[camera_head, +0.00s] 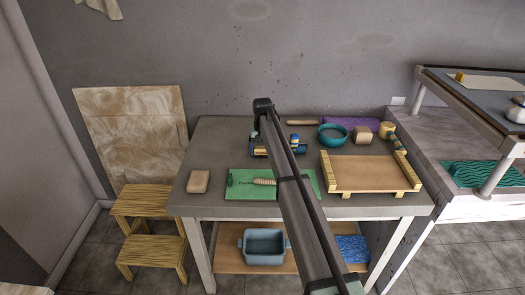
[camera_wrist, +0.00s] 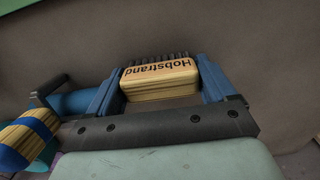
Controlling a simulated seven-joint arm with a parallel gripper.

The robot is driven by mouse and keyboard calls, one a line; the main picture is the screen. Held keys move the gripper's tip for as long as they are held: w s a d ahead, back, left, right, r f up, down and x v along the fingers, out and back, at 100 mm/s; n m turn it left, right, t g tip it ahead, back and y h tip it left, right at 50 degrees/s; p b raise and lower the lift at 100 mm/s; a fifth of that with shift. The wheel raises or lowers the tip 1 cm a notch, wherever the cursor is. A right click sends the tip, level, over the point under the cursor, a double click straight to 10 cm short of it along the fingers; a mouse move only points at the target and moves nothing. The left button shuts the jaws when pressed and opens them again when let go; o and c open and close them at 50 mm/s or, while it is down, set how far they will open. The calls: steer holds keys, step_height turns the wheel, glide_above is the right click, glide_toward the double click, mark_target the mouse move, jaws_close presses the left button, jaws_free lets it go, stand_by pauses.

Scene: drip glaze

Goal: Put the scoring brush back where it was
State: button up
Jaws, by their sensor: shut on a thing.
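In the wrist view my gripper (camera_wrist: 158,84) has its two blue fingers shut on the scoring brush (camera_wrist: 160,92), a light wooden block with "Hobstrand" on its face and dark bristles along its far edge. The lettering is upside down. The surface behind it is plain grey-brown; I cannot tell whether the brush touches it. In the head view my arm crosses the middle of the table and hides much of the area by the gripper. A green mat (camera_head: 240,191) lies at the table's front, with a pale ribbed tool (camera_head: 264,182) on it.
A striped wooden and blue piece (camera_wrist: 28,135) is close left of my gripper. On the table (camera_head: 215,145) are a tan block (camera_head: 198,181), a teal ring-shaped bowl (camera_head: 332,133), a railed wooden board (camera_head: 370,175) and a purple mat (camera_head: 350,123). The left rear of the table is clear.

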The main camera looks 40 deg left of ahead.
mark_target(263, 148)
steer(key=shift+f, duration=0.1)
steer(key=o, duration=0.8)
steer(key=shift+c, duration=0.2)
step_height(263, 148, up, 12)
